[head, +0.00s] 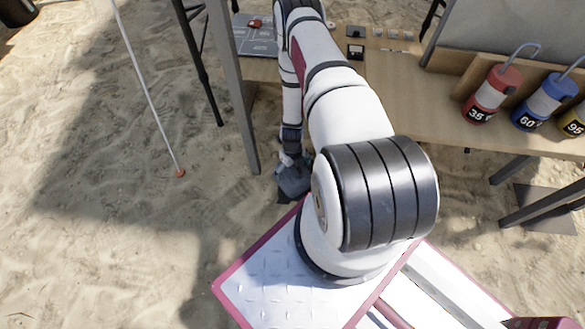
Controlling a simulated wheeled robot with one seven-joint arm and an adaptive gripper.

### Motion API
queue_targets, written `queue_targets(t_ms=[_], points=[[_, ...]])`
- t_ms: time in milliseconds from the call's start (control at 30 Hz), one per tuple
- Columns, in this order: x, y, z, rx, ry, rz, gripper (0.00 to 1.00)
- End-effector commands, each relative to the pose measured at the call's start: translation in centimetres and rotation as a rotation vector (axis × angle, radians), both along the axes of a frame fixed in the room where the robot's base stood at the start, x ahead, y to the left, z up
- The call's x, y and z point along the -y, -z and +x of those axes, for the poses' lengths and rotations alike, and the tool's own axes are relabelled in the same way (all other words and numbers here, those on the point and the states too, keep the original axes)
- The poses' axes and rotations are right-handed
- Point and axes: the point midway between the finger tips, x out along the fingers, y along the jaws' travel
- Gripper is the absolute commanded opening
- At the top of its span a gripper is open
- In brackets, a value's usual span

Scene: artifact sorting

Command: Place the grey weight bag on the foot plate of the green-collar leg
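My gripper (290,182) hangs at the end of my arm, low beside the left end of the wooden table, above the sand. It is small and dark in the head view, and its fingers cannot be made out clearly. I cannot tell whether it holds anything. I cannot make out the grey weight bag for certain. No green collar shows on any leg in view. A dark flat plate (548,209) lies on the sand at the right, under the table; I cannot tell whether it is a foot plate. My arm hides part of the middle.
The wooden table (420,95) crosses the upper right, with a grey leg (240,110) at its left. A thin white pole (148,90) with an orange tip stands left. Open sand lies left.

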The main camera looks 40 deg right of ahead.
Motion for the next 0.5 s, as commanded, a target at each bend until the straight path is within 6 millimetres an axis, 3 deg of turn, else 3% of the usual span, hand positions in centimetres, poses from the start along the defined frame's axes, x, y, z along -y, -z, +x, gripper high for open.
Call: queue_targets(t_ms=[367, 500], points=[[0.0, -0.4, 0.0, 0.000, -0.001, 0.000, 1.00], [0.0, -2.7, 0.1, 0.001, 0.001, 0.000, 1.00]])
